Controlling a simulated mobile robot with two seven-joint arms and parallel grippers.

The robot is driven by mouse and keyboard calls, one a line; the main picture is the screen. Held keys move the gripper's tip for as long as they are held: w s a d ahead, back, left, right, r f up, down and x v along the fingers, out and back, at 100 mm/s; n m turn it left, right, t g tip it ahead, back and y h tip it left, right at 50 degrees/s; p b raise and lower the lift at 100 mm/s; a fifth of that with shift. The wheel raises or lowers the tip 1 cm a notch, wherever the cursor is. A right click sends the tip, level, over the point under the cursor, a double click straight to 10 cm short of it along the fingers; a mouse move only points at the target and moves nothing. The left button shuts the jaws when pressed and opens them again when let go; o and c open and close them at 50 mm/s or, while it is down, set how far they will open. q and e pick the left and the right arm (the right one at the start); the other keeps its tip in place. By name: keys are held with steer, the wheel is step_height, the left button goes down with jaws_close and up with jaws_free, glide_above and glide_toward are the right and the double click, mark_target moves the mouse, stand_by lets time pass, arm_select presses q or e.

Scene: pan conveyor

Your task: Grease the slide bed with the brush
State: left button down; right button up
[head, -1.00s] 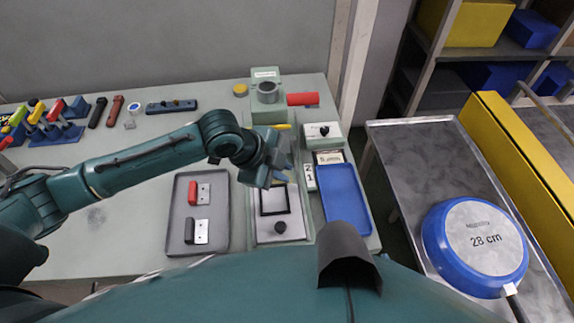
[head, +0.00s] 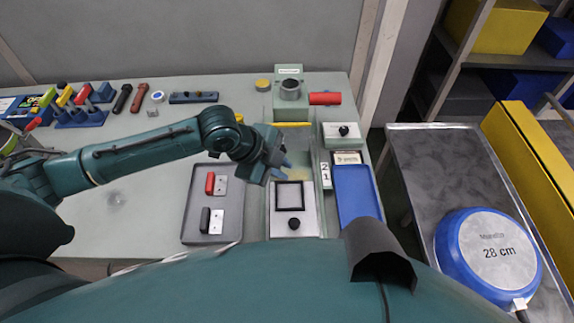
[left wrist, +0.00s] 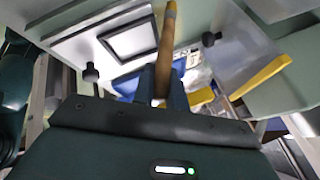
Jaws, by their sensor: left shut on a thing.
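My left gripper (head: 280,167) hangs over the left side of the slide bed (head: 298,160), just behind a metal slide plate (head: 309,222) with a black square frame (head: 290,195) and a black knob (head: 294,223). In the left wrist view the gripper (left wrist: 163,88) is shut on the tan wooden handle of the brush (left wrist: 168,40). A faint yellowish patch shows on the bed beside the gripper. My right gripper is in neither view.
A grey tray (head: 191,233) with two handled pieces is left of the slide, a blue tray (head: 355,193) right. A blue 28 cm pan (head: 488,250) lies on the right-hand metal table.

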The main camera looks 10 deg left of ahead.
arm_select(q)
steer(key=shift+w+d, duration=0.25)
steer(key=shift+d, duration=0.6)
steer(key=shift+w+d, duration=0.2)
steer(key=shift+d, duration=0.6)
steer(key=shift+w+d, duration=0.25)
steer(key=shift+d, duration=0.6)
steer(key=shift+d, duration=0.1)
steer(key=shift+w+d, duration=0.25)
steer(key=shift+d, duration=0.4)
steer(key=shift+w+a, duration=0.15)
steer(key=shift+a, duration=1.75)
steer(key=shift+a, duration=0.15)
steer(key=shift+a, duration=0.75)
steer(key=shift+w+a, duration=0.1)
steer(key=shift+a, duration=0.05)
steer(key=shift+a, duration=0.7)
steer(key=shift+w+d, duration=0.3)
steer(key=shift+d, duration=0.55)
steer(key=shift+w+d, duration=0.25)
steer(key=shift+d, duration=0.6)
